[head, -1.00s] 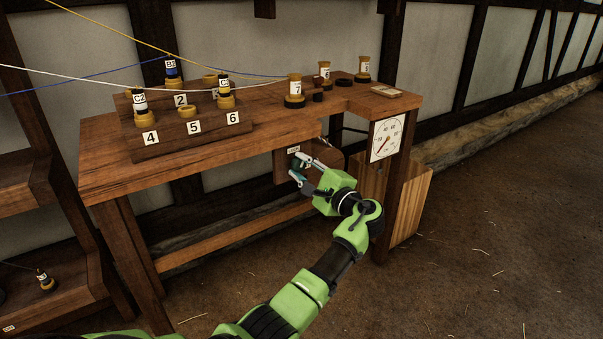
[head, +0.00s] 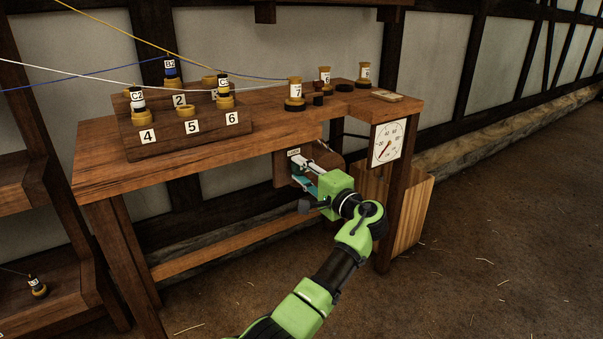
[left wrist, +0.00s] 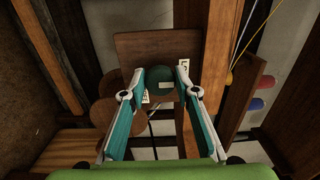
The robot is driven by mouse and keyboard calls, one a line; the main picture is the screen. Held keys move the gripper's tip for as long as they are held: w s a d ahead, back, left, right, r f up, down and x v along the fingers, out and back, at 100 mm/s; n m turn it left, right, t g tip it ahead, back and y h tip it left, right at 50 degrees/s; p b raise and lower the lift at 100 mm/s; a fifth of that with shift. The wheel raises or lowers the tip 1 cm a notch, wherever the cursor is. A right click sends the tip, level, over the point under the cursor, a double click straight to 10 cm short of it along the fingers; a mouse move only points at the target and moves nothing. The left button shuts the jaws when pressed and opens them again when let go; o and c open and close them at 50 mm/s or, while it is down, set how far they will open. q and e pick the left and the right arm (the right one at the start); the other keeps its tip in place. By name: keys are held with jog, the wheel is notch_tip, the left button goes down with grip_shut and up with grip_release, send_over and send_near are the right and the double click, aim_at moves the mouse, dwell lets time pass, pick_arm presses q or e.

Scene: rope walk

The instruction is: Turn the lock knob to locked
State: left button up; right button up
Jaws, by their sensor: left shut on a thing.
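A round dark green knob (left wrist: 166,84) with a pale mark on its face sits on a brown wooden board (left wrist: 150,48) in the left wrist view. In the head view that board (head: 283,170) hangs under the bench's front edge, and the knob is mostly hidden by my fingers. My left gripper (left wrist: 165,88) has its teal-padded fingers on either side of the knob and is shut on it. It also shows in the head view (head: 302,171), its arm reaching up from below. White labels (left wrist: 183,68) lie beside the knob; their text is too small to read. My right gripper is not in view.
The wooden bench (head: 290,128) stands over the board. A dial gauge (head: 387,143) is on its right front, with a slatted wooden bin (head: 411,215) below. A numbered rack (head: 190,127) with spools stands on top. Floor is open at right.

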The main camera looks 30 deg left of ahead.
pick_arm(q)
jog(key=shift+f, duration=0.15)
jog(key=o, duration=1.1)
jog(key=shift+c, duration=0.2)
jog(key=v, duration=1.2)
